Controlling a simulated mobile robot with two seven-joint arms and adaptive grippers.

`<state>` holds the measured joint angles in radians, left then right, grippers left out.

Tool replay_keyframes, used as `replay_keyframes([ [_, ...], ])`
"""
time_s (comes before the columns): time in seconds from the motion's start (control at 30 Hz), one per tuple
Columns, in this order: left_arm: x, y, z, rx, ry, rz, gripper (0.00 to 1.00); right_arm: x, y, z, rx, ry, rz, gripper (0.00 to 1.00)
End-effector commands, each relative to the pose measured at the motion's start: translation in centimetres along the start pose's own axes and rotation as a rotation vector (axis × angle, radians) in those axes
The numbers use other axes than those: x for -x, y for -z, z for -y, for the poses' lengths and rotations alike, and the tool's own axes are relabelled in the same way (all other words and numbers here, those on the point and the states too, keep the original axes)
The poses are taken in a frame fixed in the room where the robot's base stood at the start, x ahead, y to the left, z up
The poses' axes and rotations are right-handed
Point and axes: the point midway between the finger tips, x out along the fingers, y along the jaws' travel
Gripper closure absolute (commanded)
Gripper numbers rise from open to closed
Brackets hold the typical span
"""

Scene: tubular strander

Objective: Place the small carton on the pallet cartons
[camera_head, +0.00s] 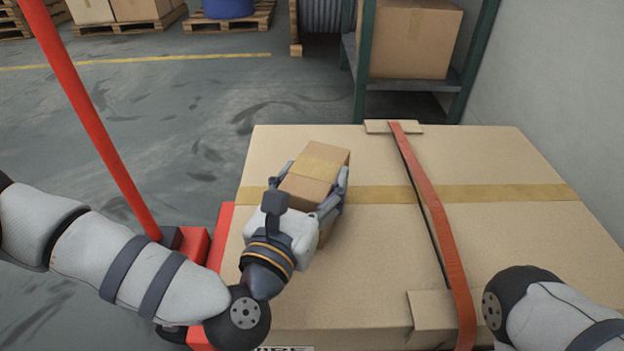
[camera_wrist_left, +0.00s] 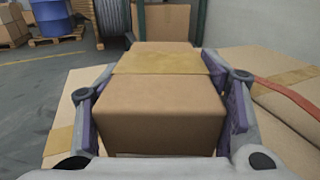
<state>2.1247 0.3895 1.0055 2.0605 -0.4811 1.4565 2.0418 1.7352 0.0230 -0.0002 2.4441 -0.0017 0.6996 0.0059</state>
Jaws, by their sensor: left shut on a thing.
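The small carton (camera_head: 317,170) is brown with a tan tape band across its top. My left gripper (camera_head: 313,188) is shut on it, one finger on each side. In the left wrist view the small carton (camera_wrist_left: 160,100) fills the space between the fingers of the left gripper (camera_wrist_left: 162,110). It is over the left half of the large pallet carton (camera_head: 510,230), which has yellow tape and a red strap. Whether the small carton touches that top is hard to tell. Only part of my right arm shows at the lower right; its gripper is out of view.
A red strap (camera_head: 437,220) with cardboard edge pieces crosses the large carton's top. A red post (camera_head: 95,120) stands at the left. A green-framed shelf (camera_head: 413,86) holding a carton (camera_head: 412,40) stands behind, beside a grey wall. The carton top right of the strap is clear.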

Motion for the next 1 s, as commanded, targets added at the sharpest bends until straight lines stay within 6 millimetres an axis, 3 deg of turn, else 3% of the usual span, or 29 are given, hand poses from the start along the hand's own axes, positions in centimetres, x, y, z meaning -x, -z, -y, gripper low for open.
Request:
replay_keyframes([
  [0.13,0.0,0.3,0.0,0.0,0.0,0.002,0.84,-0.2,0.1,0.0,0.0,0.0,0.004,0.6],
  [0.17,0.0,0.3,0.0,-0.001,0.0,0.0,0.31,-0.2,0.1,0.0,0.0,0.0,0.003,0.6],
  [0.27,0.0,0.3,0.0,-0.001,0.0,0.0,0.1,-0.1,0.1,0.0,0.0,0.0,0.002,0.6],
  [0.63,0.1,-0.3,0.0,-0.001,0.0,0.002,0.1,0.2,-0.1,0.0,0.0,0.0,-0.002,0.6],
  [0.77,2.8,-0.1,0.0,0.003,0.002,-0.005,0.1,0.5,-0.2,0.0,-0.001,0.0,-0.008,0.6],
  [1.0,9.2,-0.1,0.0,0.002,0.002,-0.004,0.1,1.2,-0.4,-0.1,-0.002,0.0,-0.018,0.6],
])
